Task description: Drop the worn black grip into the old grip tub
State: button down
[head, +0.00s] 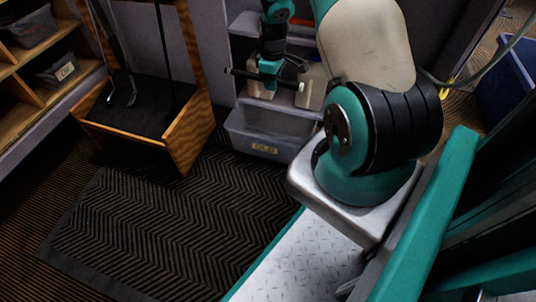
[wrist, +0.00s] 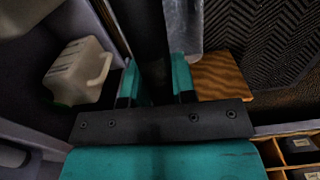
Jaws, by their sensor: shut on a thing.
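My gripper (head: 269,74) is shut on the worn black grip (head: 242,73), a dark rod lying crosswise in the jaws with a pale right end. In the wrist view the black grip (wrist: 146,35) runs between the two teal fingers. The old grip tub (head: 240,138) is a grey bin with a small yellowish label on its front, low on the shelf unit. In the head view the gripper and grip are above the tub, apart from it. The inside of the tub is hard to see.
Pale jugs (head: 312,86) stand on the shelf behind the gripper; one jug (wrist: 78,72) shows close in the wrist view. A wooden stand (head: 186,139) with golf clubs is left of the tub. A dark ribbed mat (head: 150,235) covers the clear floor in front.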

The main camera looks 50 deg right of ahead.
jog(key=s+d+f+b, duration=0.1)
jog(key=d+f+b, duration=0.2)
jog(key=f+b, duration=0.8)
notch_tip(320, 180, down, 3)
jog(key=shift+d+r, duration=0.15)
jog(key=shift+r, duration=0.1)
jog(key=c, duration=0.9)
grip_release()
jog(key=shift+o, duration=0.2)
notch_tip(320, 180, up, 17)
jog(key=p, duration=0.9)
jog(key=shift+r, duration=0.2)
